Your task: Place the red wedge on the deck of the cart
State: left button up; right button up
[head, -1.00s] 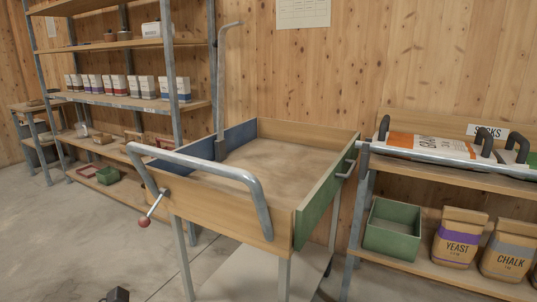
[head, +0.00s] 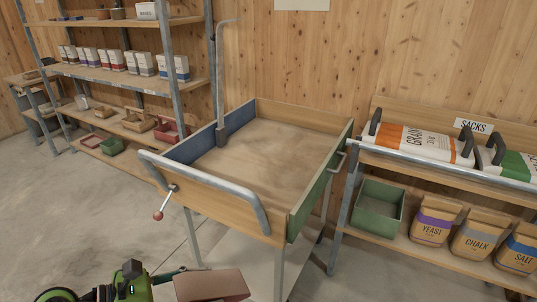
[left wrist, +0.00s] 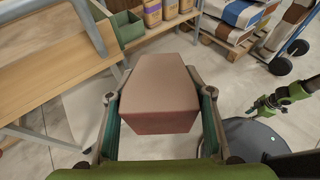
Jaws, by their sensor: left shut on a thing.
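The red wedge (head: 212,284) is a dull red-brown block at the bottom of the head view. It fills the middle of the left wrist view (left wrist: 158,95), with its narrower end away from the camera. My left gripper (head: 188,275) is shut on it, with one finger on each side in the left wrist view. The wedge is held in front of and below a wooden tray on legs with a bent bar handle, which looks like the cart. Its bare brown deck (head: 262,150) is empty. My right gripper (left wrist: 265,104) shows small in the left wrist view; its jaws are unclear.
The tray has raised walls, a blue one (head: 195,143) and a green one (head: 320,185), and a red-knobbed lever (head: 165,203) in front. A shelf with sacks (head: 425,143) and a green bin (head: 377,207) stands close on the right. Floor at left is clear.

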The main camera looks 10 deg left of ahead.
aim_at(270, 163)
jog(key=i+l+z, duration=0.5)
jog(key=i+z, duration=0.15)
jog(key=z, duration=0.2)
jog(key=i+l+z, duration=0.1)
jog(key=i+l, duration=0.25)
jog(key=i, duration=0.2)
jog(key=i+l+u, duration=0.1)
jog(key=i+u, duration=0.15)
jog(key=u, duration=0.25)
jog(key=i+l+u, duration=0.2)
jog(key=u, duration=0.25)
jog(key=i+l+u, duration=0.25)
jog(key=u, duration=0.25)
